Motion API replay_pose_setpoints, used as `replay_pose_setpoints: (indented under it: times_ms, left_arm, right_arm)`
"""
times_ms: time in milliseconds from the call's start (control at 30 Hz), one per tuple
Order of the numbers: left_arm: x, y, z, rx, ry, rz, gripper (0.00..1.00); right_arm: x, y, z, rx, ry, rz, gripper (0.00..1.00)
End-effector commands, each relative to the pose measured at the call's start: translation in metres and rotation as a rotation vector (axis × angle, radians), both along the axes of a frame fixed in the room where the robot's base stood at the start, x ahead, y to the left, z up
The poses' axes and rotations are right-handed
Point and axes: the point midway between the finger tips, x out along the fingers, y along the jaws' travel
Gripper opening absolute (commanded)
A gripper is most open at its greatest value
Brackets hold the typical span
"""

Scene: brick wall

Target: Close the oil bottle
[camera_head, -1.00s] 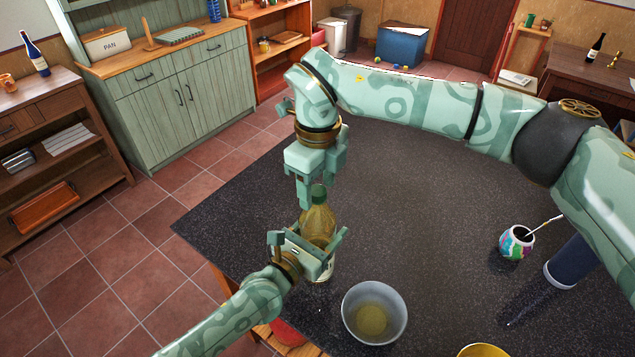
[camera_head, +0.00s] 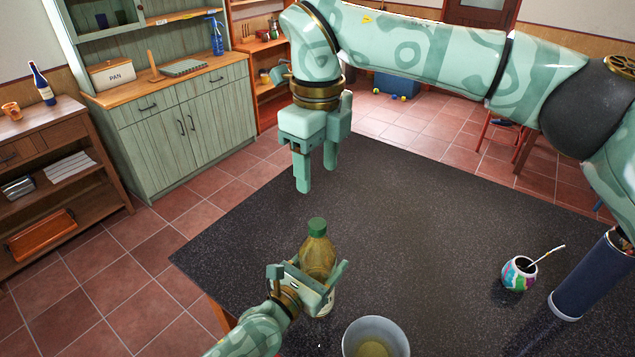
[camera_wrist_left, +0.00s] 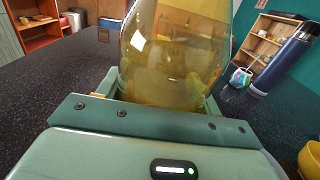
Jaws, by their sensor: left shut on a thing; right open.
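The oil bottle (camera_head: 318,256) stands upright near the left side of the dark table, with yellow oil inside and a green cap (camera_head: 317,226) on its top. I cannot tell how tightly the cap sits. My left gripper (camera_head: 310,281) is shut around the bottle's body. The left wrist view shows the bottle (camera_wrist_left: 175,50) between its fingers, with the cap out of frame. My right gripper (camera_head: 316,175) is open and empty, pointing down above the bottle and apart from the cap.
A grey bowl (camera_head: 375,338) with yellowish contents stands at the table's front, right of the bottle. A colourful mate cup (camera_head: 518,274) with a straw and a dark blue cylinder (camera_head: 590,278) stand at the right. The table's middle (camera_head: 430,240) is clear.

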Motion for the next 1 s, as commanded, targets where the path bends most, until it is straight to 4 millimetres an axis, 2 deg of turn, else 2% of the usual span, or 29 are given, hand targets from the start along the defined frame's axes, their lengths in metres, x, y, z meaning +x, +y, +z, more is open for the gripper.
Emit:
replay_pose_setpoints:
  times_ms: [333, 367, 400, 433, 767, 867, 1000]
  left_arm:
    - [0.0, 0.0, 0.0, 0.0, 0.001, 0.0, 0.02]
    - [0.0, 0.0, 0.0, 0.0, 0.001, 0.0, 0.74]
    - [0.0, 0.0, 0.0, 0.001, 0.001, 0.0, 0.85]
    - [0.0, 0.0, 0.0, 0.001, 0.001, 0.0, 0.91]
    - [-0.002, 0.002, 0.0, 0.001, 0.001, 0.0, 0.91]
    - [-0.01, 0.007, -0.001, 0.0, 0.002, 0.0, 0.91]
    - [-0.031, 0.023, -0.001, 0.001, 0.002, 0.0, 0.91]
  right_arm:
    - [0.0, 0.0, 0.004, 0.0, 0.0, 0.0, 0.54]
    - [0.0, 0.0, 0.004, 0.0, 0.0, 0.0, 0.54]
    - [0.0, 0.0, 0.004, 0.0, 0.0, 0.0, 0.54]
    - [0.0, 0.0, 0.004, 0.0, 0.0, 0.0, 0.54]
    - [0.0, 0.0, 0.004, 0.0, 0.0, 0.0, 0.54]
    - [0.0, 0.0, 0.005, -0.001, -0.001, 0.0, 0.54]
    - [0.0, 0.0, 0.007, 0.0, -0.001, 0.0, 0.54]
